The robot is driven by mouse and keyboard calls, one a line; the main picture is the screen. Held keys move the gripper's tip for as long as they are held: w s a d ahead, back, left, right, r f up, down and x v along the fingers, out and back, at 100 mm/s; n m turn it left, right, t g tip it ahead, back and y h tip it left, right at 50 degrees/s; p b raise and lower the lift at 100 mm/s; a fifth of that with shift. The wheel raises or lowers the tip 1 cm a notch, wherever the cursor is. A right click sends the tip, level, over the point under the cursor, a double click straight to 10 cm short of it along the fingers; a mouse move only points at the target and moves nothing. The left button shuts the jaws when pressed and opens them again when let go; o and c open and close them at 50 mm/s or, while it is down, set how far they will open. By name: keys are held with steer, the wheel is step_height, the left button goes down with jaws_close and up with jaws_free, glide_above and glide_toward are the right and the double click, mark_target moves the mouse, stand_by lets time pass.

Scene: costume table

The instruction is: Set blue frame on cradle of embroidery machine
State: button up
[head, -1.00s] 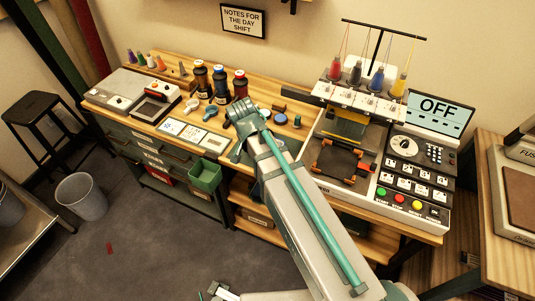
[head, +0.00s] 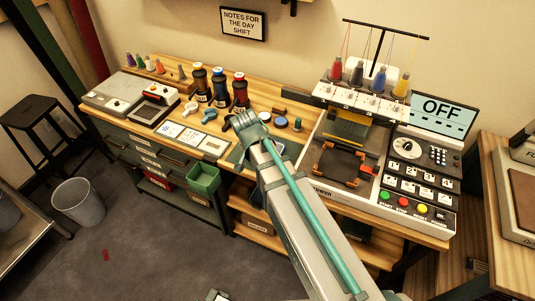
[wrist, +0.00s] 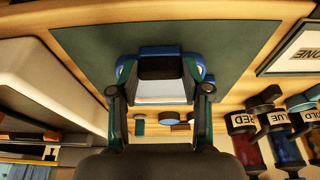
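The blue frame (wrist: 160,51) shows in the wrist view over the dark green mat (wrist: 88,40), with a dark middle and a pale panel. Its blue edges show just outside my fingertips. My gripper (wrist: 160,75) has its two fingers apart in front of the frame; I cannot tell whether they touch it. In the head view my gripper (head: 247,128) is over the mat, and my arm hides most of what is below. The embroidery machine (head: 425,165) stands to the right, with a dark, orange-cornered cradle (head: 342,162) under its needles.
Red, blue and gold labelled thread bottles (head: 220,88) stand behind and left of my gripper. Small round items (head: 281,122) lie on the table behind it. A tray of cards (head: 193,137) is to the left. The thread rack and needle head (head: 366,98) overhang the cradle.

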steer(key=shift+c, duration=1.3)
steer(key=shift+r+p, duration=1.7)
steer(key=shift+r, duration=0.85)
